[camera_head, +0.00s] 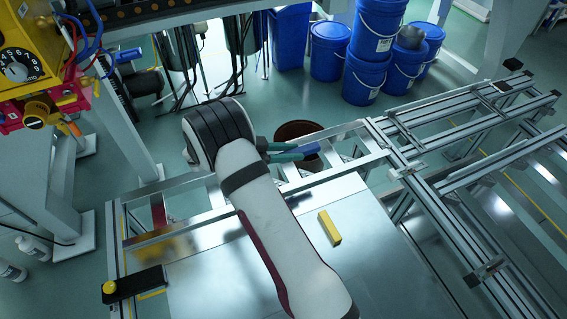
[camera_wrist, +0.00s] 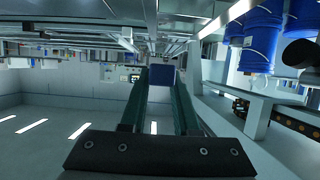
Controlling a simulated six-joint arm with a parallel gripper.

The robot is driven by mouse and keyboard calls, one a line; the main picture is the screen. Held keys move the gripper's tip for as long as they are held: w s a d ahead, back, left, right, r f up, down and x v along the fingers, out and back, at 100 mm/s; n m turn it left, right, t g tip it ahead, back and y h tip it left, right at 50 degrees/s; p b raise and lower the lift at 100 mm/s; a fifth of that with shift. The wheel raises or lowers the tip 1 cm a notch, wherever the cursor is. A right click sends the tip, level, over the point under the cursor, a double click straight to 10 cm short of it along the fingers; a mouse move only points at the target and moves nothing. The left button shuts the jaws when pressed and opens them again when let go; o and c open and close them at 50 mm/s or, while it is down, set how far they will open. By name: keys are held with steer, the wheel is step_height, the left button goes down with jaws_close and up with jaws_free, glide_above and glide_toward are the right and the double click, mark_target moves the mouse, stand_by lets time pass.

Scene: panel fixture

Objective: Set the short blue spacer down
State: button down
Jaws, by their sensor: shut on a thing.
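My gripper (camera_head: 309,149) reaches out past the far edge of the metal table, pointing right in the head view. Its two teal fingers are shut on the short blue spacer (camera_wrist: 161,76), which sits between the fingertips in the wrist view. A small blue part of the spacer (camera_head: 312,148) also shows at the fingertips in the head view. The spacer appears held in the air, clear of any surface. In the wrist view my gripper (camera_wrist: 161,84) points toward the room, and no table top shows below the spacer.
A yellow block (camera_head: 329,229) lies on the metal table (camera_head: 385,265), right of my arm. Much of the table is bare. A black fixture (camera_head: 135,285) with a yellow knob stands at left. Aluminium rails (camera_head: 450,180) run along the right. A brown bin (camera_head: 298,129) stands behind the gripper.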

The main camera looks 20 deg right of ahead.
steer(key=shift+s+d+r, duration=0.15)
steer(key=shift+d, duration=0.05)
steer(key=s+a+n+t+y, duration=0.1)
steer(key=s+a+n+t, duration=0.4)
steer(key=s+a, duration=1.2)
glide_above(211, 279)
steer(key=shift+m, duration=0.3)
steer(key=f, duration=0.6)
steer(key=shift+d+f, duration=0.15)
steer(key=shift+d, duration=0.25)
steer(key=shift+a+f, duration=0.2)
steer(key=shift+f, duration=0.95)
steer(key=shift+a+f, duration=0.2)
steer(key=shift+f, duration=0.9)
steer(key=c, duration=0.7)
jaws_free()
steer(key=shift+f, duration=0.1)
steer(key=shift+o, duration=0.2)
